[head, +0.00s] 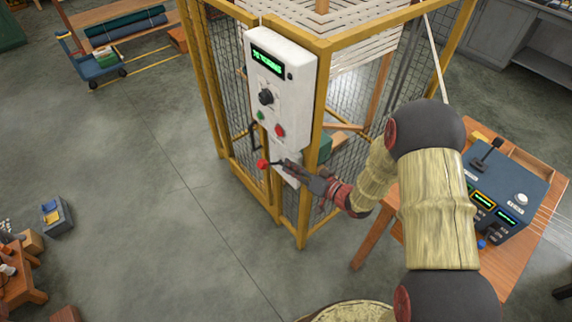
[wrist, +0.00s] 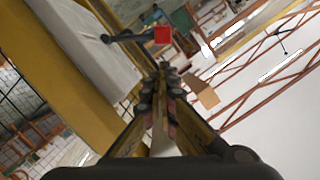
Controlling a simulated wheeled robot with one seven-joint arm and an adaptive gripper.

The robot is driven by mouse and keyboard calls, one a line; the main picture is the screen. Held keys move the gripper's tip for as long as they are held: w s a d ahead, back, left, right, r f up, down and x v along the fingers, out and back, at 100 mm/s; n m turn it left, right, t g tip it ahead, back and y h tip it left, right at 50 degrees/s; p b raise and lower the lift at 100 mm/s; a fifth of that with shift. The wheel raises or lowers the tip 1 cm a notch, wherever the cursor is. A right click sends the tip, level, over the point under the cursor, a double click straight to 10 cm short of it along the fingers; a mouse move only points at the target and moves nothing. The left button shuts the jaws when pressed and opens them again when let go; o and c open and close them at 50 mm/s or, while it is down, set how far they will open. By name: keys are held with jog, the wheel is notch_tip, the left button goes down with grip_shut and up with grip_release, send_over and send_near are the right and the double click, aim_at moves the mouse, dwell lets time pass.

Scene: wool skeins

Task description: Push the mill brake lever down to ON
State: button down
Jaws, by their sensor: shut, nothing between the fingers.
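The brake lever has a red knob (head: 262,164) and a short dark rod, on the small pale box (head: 288,155) below the white control panel. In the wrist view the red knob (wrist: 162,35) shows just beyond my fingertips, with its dark rod running left to the pale box (wrist: 68,28). My gripper (head: 287,164) reaches in from the right in front of this box. In the wrist view my gripper (wrist: 161,70) has its fingers together and empty. I see a small gap in the picture between fingertips and knob; whether they touch, I cannot tell. No ON marking is readable.
The white control panel (head: 290,60) has a green display, a black knob and green and red buttons. It hangs on a yellow-framed mesh cage (head: 325,90). A wooden table (head: 378,232) with a blue console (head: 505,190) stands at right. Open floor (head: 150,190) lies left.

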jog(key=b, duration=0.2)
send_over(271, 164)
jog(key=v, duration=0.2)
notch_tip(271, 164, down, 2)
jog(key=shift+a+f, duration=0.1)
jog(key=shift+s, duration=0.1)
jog(key=shift+s+a+f+n+b, duration=0.1)
jog(key=shift+a+f+n+b, duration=0.1)
jog(key=shift+n+b, duration=0.15)
